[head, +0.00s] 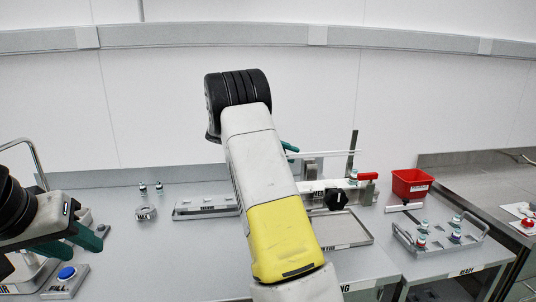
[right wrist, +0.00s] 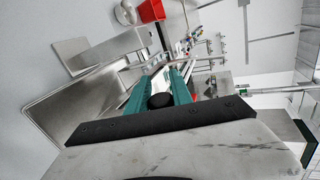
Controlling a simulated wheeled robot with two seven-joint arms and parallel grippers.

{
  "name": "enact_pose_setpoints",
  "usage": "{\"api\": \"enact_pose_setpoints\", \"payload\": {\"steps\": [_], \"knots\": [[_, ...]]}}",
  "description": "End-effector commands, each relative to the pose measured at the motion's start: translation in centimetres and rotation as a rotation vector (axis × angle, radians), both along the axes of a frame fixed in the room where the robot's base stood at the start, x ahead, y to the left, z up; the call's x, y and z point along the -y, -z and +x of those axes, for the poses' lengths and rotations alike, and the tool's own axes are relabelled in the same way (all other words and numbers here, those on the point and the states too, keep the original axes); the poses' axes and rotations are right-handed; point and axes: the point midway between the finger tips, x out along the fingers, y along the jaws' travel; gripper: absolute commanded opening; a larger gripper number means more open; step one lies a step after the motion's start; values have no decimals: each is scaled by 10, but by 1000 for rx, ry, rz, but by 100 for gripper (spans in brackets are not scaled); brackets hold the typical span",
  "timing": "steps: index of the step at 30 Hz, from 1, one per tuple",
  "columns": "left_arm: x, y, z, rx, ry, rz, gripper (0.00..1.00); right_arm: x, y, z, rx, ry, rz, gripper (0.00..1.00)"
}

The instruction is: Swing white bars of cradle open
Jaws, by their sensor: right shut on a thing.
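A thin white bar (head: 335,153) of the cradle runs level above the grey holder at the back of the table, just right of my right forearm. My right gripper (head: 290,148) is mostly hidden behind my own arm; one teal fingertip shows at the bar's left end. In the right wrist view the teal fingers of my right gripper (right wrist: 165,76) are close together, shut on what appears to be the white bar; the contact is hard to see. My left gripper (head: 78,243) is open and empty at the left, near the FILL button.
The holder has a black knob (head: 336,199), a red handle (head: 368,176) and an upright grey post (head: 352,150). A red bin (head: 410,184) and a rack of vials (head: 440,235) stand to the right. A blue button (head: 66,273) is at the left. My right arm hides the table's middle.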

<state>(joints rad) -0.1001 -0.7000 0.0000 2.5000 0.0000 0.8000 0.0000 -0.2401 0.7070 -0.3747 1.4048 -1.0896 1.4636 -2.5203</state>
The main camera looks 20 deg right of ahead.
Motion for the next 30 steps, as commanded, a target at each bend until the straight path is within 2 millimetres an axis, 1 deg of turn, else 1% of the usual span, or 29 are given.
{"api": "enact_pose_setpoints", "payload": {"steps": [6,7,9,20,23,30], "knots": [[0,0,0,0,0,0,36,0,-1,1,3,-2,-2,0],[0,0,0,0,0,0,36,0,-1,1,3,-2,-2,32],[0,0,0,0,0,0,36,0,-1,1,3,-2,-2,46],[0,0,0,0,0,0,36,-3,-1,1,3,-1,-1,47],[0,0,0,0,0,0,36,-12,-5,3,4,-3,-1,47],[0,0,0,0,0,0,36,-51,-21,11,4,-5,-1,47]]}}
